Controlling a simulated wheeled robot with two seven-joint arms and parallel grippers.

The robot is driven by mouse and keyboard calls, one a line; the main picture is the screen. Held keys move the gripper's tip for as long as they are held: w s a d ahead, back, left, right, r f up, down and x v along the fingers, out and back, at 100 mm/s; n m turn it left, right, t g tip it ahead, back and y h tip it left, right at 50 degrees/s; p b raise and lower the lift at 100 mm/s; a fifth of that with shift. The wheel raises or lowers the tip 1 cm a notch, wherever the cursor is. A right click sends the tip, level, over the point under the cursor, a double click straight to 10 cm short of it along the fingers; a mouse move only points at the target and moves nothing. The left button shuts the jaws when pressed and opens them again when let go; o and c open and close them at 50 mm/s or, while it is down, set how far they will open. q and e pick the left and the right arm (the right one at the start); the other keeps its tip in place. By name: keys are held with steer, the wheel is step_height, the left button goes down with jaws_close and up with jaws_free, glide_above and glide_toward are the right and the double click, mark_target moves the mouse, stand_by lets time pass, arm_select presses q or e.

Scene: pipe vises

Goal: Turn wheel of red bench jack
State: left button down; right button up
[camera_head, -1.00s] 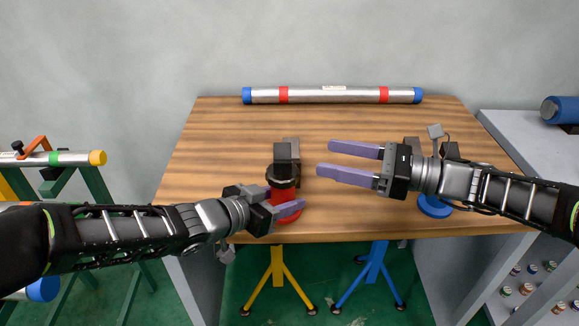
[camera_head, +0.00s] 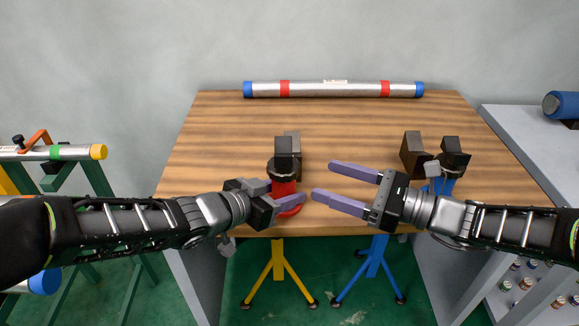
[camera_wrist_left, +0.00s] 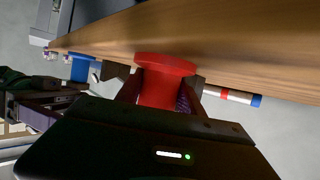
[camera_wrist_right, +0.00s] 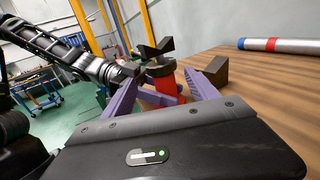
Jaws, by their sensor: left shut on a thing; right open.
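The red bench jack (camera_head: 284,188) stands upright at the front edge of the wooden table, with dark V-shaped jaws on top. Its round red wheel (camera_head: 291,211) is low on it, partly hidden by my left fingers; the left wrist view shows the wheel as a red disc (camera_wrist_left: 165,64). My left gripper (camera_head: 285,194) is shut on the jack's red body, a finger on each side, beside the wheel. My right gripper (camera_head: 323,179) is open and empty, just right of the jack, with its fingers pointing at it. In the right wrist view the jack (camera_wrist_right: 162,82) appears between the fingertips.
A blue bench jack (camera_head: 440,186) with dark jaws stands at the right, partly behind my right arm. A dark block (camera_head: 413,153) stands near it, another (camera_head: 293,148) behind the red jack. A silver pipe (camera_head: 334,90) lies along the back.

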mark_target(299, 170)
steer(key=x, duration=0.9)
steer(key=shift+w+a, duration=0.1)
steer(key=shift+a, duration=0.1)
steer(key=shift+c, duration=0.2)
steer(key=c, duration=1)
steer(key=shift+c, duration=0.2)
steer(key=shift+n+g+y, duration=0.3)
steer(key=shift+n+g, duration=0.1)
steer(key=shift+g, duration=0.3)
steer(key=n+g+y, duration=0.1)
steer(key=n+g, duration=0.1)
steer(key=g, duration=0.2)
steer(key=shift+w+n, duration=0.15)
steer(key=shift+n, duration=0.15)
steer(key=shift+w+r+n+g, duration=0.1)
steer(key=shift+n+g, duration=1.3)
steer(key=shift+g, duration=0.8)
steer(key=shift+a, duration=0.1)
